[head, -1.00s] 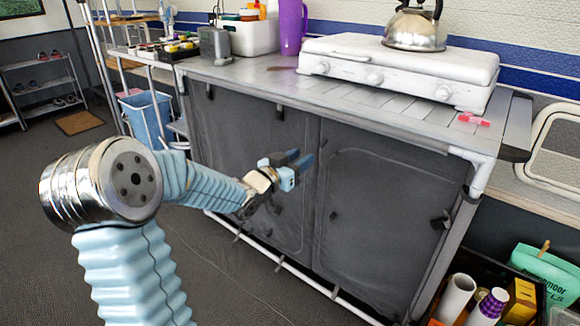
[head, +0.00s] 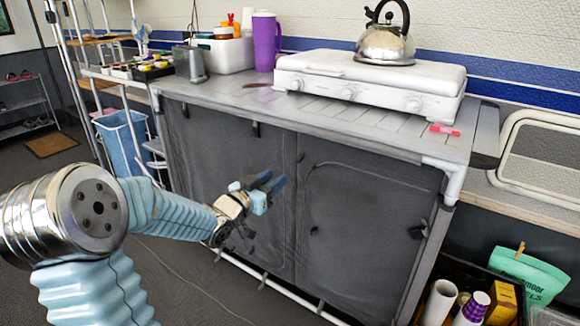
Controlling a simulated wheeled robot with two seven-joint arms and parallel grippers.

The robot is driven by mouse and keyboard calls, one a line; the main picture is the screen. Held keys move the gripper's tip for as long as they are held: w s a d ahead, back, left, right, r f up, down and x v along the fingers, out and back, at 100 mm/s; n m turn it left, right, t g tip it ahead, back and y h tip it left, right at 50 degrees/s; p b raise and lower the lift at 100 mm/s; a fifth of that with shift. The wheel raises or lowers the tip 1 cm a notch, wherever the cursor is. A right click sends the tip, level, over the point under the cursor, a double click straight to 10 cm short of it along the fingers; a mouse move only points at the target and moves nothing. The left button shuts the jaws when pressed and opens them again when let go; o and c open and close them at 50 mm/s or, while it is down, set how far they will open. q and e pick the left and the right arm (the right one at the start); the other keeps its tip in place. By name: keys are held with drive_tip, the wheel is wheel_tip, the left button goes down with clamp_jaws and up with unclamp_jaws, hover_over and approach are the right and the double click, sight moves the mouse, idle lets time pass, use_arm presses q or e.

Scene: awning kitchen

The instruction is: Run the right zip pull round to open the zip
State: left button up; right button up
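A grey fabric cupboard (head: 225,145) with two front panels stands under the worktop. The right panel (head: 370,190) has a curved zip line along its top and sides. A small dark tab (head: 314,230), perhaps a zip pull, sits low on that panel's left side. A larger black piece (head: 418,230) hangs at its right edge; I cannot tell if it is a pull. My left gripper (head: 270,184) is in front of the left panel, near the middle seam. Its two blue fingers are apart with nothing seen between them. My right gripper is out of view.
On the worktop (head: 230,98) stand a white stove (head: 370,85), a kettle (head: 386,42), a purple jug (head: 264,42) and a red-pink clip (head: 444,129). A blue bin (head: 122,145) is at left.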

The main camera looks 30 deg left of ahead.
sight(298, 162)
use_arm(q)
drive_tip(key=w, duration=0.7)
drive_tip(key=w+d, duration=0.1)
drive_tip(key=w, duration=0.2)
drive_tip(key=shift+w+p, duration=0.4)
drive_tip(key=shift+c, duration=0.3)
clamp_jaws()
idle(0.4)
